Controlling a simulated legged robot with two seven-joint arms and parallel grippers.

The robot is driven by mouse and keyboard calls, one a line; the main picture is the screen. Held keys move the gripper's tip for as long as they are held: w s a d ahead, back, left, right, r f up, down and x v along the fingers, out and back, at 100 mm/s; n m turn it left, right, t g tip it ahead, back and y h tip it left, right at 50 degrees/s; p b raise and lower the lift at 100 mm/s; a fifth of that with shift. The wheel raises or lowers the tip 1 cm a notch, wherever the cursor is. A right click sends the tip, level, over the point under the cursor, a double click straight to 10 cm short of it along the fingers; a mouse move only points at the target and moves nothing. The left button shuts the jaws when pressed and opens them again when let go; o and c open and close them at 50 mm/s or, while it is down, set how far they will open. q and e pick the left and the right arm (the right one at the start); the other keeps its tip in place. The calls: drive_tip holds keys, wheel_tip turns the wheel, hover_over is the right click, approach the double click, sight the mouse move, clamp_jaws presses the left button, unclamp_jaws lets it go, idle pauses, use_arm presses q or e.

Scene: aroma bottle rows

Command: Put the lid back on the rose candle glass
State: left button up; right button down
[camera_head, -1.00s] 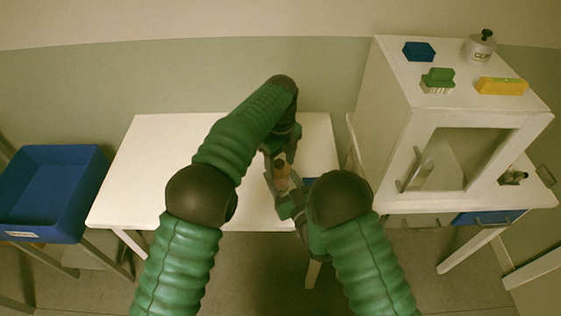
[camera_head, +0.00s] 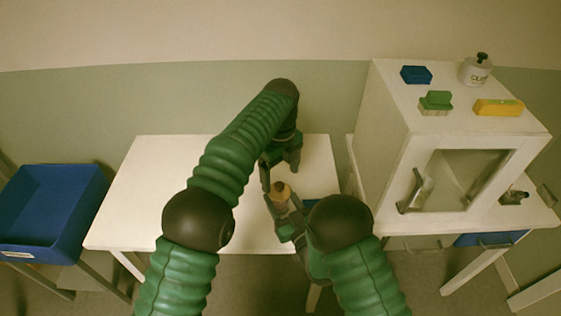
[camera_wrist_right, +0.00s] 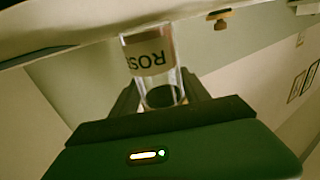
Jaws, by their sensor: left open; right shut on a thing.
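No separate lid can be made out for certain.
The white table (camera_head: 150,190) has clear room on the left. A blue bin (camera_head: 50,215) stands at far left. On the right a white cabinet (camera_head: 410,120) carries a blue box (camera_head: 416,75), green brush (camera_head: 436,102), yellow block (camera_head: 498,107) and white bottle (camera_head: 476,72).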

use_arm(q)
wheel_tip(320, 180, up, 5)
drive_tip(key=shift+w+r, duration=0.1)
drive_tip(key=shift+r, duration=0.75)
use_arm(e)
drive_tip(key=shift+c, duration=2.3)
unclamp_jaws()
